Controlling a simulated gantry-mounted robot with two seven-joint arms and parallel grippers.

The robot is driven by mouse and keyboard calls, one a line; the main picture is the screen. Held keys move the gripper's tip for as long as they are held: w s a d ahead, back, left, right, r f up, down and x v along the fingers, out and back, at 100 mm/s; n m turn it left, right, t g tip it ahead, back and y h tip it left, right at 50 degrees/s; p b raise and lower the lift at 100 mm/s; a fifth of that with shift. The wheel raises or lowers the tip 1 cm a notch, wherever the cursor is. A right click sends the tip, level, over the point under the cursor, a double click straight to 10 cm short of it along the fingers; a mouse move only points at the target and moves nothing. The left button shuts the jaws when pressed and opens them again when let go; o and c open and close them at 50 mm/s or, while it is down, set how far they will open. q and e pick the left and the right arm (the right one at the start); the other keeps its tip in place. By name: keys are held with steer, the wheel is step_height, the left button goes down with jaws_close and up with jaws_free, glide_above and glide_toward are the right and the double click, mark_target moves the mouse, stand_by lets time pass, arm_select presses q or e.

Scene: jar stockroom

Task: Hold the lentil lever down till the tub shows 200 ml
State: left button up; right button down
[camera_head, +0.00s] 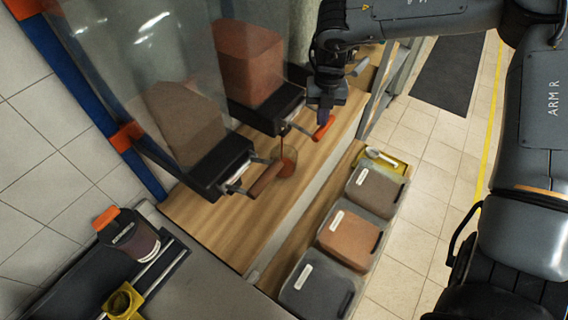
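A dispenser with orange-red contents (248,62), which look like lentils, stands over the wooden counter (222,215). Its lever has a red handle (324,127). My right gripper (325,112) points down at this lever, its fingers right by the handle; I cannot tell whether they press it or how far apart they are. A thin reddish stream (283,139) falls from the spout into a small clear tub (287,164) on the counter. The tub holds some reddish-brown contents; its marks are too small to read. My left gripper is out of view.
A second dispenser with brown contents (182,120) stands to the left; its brown lever handle (266,179) juts out near the tub. Several lidded bins, including an orange one (349,238), line the lower shelf. A jar (136,240) stands lower left. Tiled floor lies right.

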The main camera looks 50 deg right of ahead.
steer(key=shift+r+p, duration=1)
steer(key=shift+r, duration=0.35)
steer(key=shift+f, duration=0.1)
stand_by(0.5)
stand_by(0.7)
stand_by(4.9)
